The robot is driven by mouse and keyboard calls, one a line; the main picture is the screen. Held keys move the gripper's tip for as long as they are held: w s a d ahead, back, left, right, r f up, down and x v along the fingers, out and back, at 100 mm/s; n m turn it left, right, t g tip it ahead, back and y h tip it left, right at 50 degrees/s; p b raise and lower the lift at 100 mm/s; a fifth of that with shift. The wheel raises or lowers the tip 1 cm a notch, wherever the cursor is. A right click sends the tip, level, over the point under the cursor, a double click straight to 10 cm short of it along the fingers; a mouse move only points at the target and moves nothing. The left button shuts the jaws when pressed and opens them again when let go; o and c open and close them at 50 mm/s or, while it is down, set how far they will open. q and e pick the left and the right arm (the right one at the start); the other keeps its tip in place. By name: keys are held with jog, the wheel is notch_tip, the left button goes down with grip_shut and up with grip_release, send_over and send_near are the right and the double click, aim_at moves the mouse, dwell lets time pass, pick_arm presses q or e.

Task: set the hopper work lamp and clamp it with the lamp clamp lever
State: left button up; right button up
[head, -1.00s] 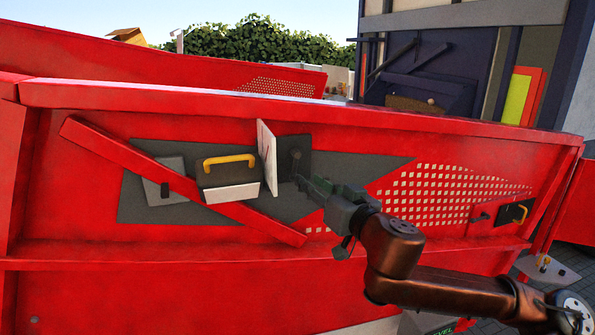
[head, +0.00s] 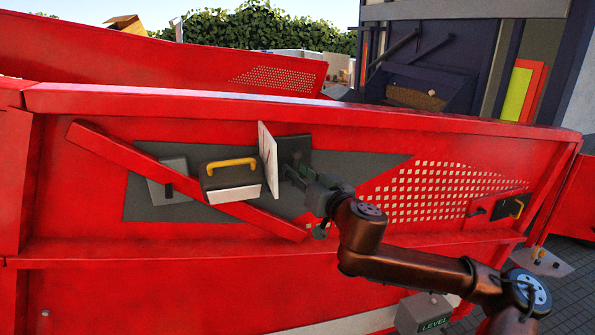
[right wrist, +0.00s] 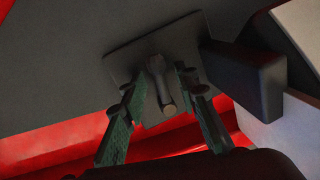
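The work lamp appears to be the dark box with a yellow handle and a white front (head: 232,178) on the red hopper side. A white upright panel (head: 268,158) stands at its right edge. Right of this panel is a dark square plate (head: 292,148); in the right wrist view the plate (right wrist: 142,62) carries a short grey lever (right wrist: 160,80), which I take as the lamp clamp lever. My right gripper (right wrist: 160,98) is open, its green fingers on either side of the lever with gaps visible. In the head view the right gripper (head: 294,175) hides the lever. My left gripper is out of view.
A slanting red bar (head: 185,180) crosses below the lamp. A grey box with a dark knob (head: 168,182) is to the left. In the wrist view a dark block (right wrist: 250,80) is close beside the right finger.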

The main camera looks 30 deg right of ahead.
grip_shut()
jog(key=shift+f, duration=0.1)
dwell(0.5)
